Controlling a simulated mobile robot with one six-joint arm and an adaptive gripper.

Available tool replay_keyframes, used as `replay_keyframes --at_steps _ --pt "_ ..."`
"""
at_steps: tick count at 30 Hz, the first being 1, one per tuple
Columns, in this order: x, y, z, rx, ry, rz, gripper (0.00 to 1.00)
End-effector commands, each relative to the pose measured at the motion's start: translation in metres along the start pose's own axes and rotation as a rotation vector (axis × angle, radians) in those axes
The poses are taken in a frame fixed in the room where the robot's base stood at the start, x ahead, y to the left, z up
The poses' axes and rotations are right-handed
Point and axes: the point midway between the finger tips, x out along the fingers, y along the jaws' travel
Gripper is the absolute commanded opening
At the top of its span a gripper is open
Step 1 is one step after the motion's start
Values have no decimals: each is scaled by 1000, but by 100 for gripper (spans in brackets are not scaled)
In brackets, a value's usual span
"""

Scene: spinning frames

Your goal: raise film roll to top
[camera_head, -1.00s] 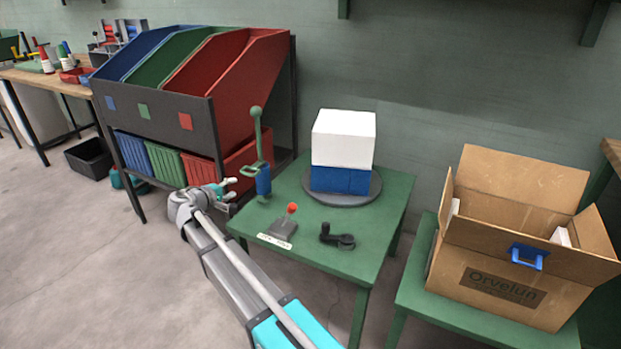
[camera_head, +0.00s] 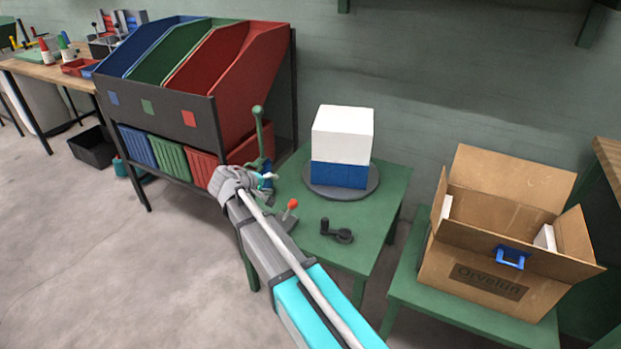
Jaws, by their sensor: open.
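I cannot tell whether the fingers touch the roll. A white box (camera_head: 342,133) rests on a blue box (camera_head: 339,174), which stands on a round grey turntable (camera_head: 372,190).
A red-knobbed lever (camera_head: 292,206) and a black crank (camera_head: 337,232) are on the green table (camera_head: 388,205). Sloped bins (camera_head: 205,60) stand close behind the post. An open cardboard box (camera_head: 490,275) is on another green stand at right.

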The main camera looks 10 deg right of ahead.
Motion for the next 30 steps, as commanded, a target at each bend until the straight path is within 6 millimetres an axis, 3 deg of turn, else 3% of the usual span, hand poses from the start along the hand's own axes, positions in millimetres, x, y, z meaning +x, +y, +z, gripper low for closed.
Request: replay_keyframes --at_steps 30 --pt "-8 60 104 171 -160 -283 51"
